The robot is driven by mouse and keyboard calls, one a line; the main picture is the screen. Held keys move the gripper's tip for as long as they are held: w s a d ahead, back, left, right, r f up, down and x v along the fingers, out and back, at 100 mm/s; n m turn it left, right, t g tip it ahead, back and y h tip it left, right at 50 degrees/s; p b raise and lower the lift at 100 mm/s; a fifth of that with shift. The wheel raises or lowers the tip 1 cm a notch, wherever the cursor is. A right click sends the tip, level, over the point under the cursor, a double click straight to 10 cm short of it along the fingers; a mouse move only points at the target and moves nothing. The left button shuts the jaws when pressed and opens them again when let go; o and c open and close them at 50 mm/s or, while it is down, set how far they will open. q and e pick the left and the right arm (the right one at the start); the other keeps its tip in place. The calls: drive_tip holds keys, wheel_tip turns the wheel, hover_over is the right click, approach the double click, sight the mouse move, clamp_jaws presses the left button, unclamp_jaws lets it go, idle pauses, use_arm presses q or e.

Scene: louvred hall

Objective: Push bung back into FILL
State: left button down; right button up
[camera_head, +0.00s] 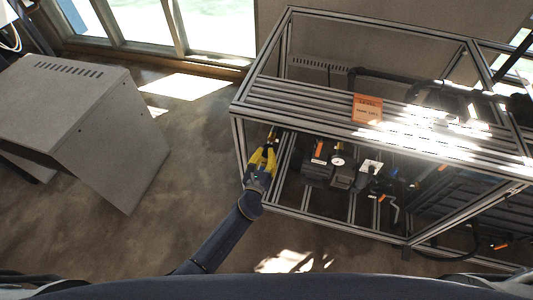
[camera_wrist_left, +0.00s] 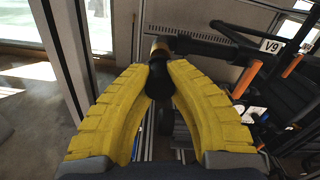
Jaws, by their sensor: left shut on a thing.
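My left gripper (camera_head: 270,146) reaches into the left end of the metal frame, under its top rails. In the left wrist view its yellow fingers (camera_wrist_left: 162,72) are closed on a dark rounded piece, which looks like the bung (camera_wrist_left: 160,82). A brass-coloured fitting (camera_wrist_left: 159,48) on a dark pipe shows just beyond the bung. I cannot tell whether the two touch. No FILL label is readable, so I cannot confirm that this fitting is FILL. In the head view the bung is too small to make out. My right gripper is not in view.
The metal frame (camera_head: 300,105) has rails close around my left arm. A gauge (camera_head: 338,160) and dark equipment stand right of the gripper. A V9 tag (camera_wrist_left: 271,46) and orange-handled parts (camera_wrist_left: 246,80) lie to the right. A grey cabinet (camera_head: 75,110) stands left, with open floor between.

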use_arm(q)
drive_tip(key=shift+w, duration=0.15)
drive_tip(key=shift+w+d, duration=0.15)
drive_tip(key=shift+w, duration=0.2)
drive_tip(key=shift+w+d, duration=0.1)
drive_tip(key=shift+w, duration=0.1)
drive_tip(key=shift+w+d, duration=0.2)
drive_tip(key=shift+w, duration=0.5)
drive_tip(key=c, duration=1.3)
unclamp_jaws()
drive_tip(key=shift+c, duration=0.2)
